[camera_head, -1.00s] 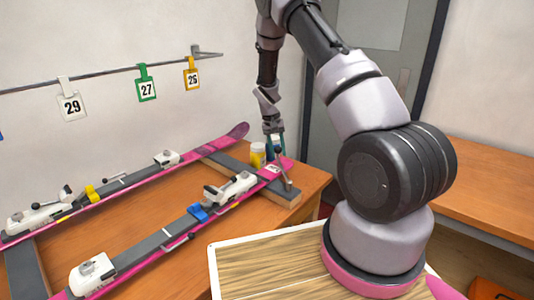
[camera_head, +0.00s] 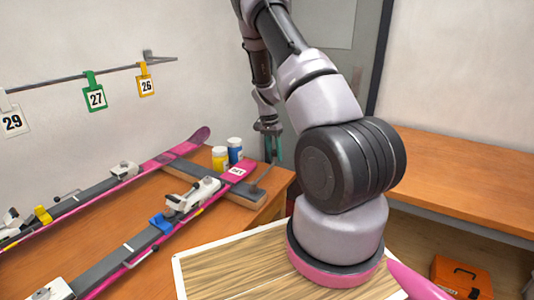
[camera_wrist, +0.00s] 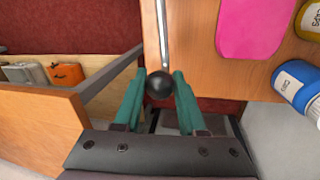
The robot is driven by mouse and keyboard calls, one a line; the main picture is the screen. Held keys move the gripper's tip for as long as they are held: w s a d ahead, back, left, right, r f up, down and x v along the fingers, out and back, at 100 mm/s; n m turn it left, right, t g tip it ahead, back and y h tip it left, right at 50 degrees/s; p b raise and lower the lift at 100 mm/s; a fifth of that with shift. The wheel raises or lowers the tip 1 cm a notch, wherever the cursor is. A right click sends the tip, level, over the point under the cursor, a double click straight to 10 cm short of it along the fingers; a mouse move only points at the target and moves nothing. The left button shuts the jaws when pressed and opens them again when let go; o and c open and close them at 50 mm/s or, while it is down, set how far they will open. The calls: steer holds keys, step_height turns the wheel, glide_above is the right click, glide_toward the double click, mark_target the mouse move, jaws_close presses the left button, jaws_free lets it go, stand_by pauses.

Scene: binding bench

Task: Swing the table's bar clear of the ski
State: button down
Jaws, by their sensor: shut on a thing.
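The table's bar (camera_head: 263,177) is a thin grey rod rising from the end of a grey-topped support (camera_head: 230,188) and leaning right, away from the near ski (camera_head: 238,172). In the wrist view the bar (camera_wrist: 163,35) ends in a black ball knob (camera_wrist: 159,85) between my gripper's green fingers (camera_wrist: 158,98). My gripper (camera_head: 274,148) is shut on this knob, beyond the table edge. The ski's pink end (camera_wrist: 255,28) lies to the right of the bar, with bare orange wood between them.
Yellow (camera_head: 219,157) and blue-labelled (camera_head: 235,150) jars stand behind the near ski's end. A second ski (camera_head: 120,175) lies farther back. Numbered tags hang on a wall rail (camera_head: 60,80). Another bench (camera_head: 460,185) is at right, with an orange case (camera_head: 462,277) low down.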

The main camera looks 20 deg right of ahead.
steer(key=shift+s+d+m, duration=0.45)
steer(key=shift+s+m, duration=0.05)
steer(key=shift+s, duration=0.1)
steer(key=shift+c, duration=2.4)
jaws_free()
steer(key=shift+s, duration=0.1)
steer(key=shift+r, duration=0.35)
steer(key=r, duration=0.3)
steer(key=w+r, duration=0.1)
steer(key=r, duration=0.2)
steer(key=w+r, duration=0.1)
steer(key=r, duration=0.3)
steer(key=shift+a, duration=0.35)
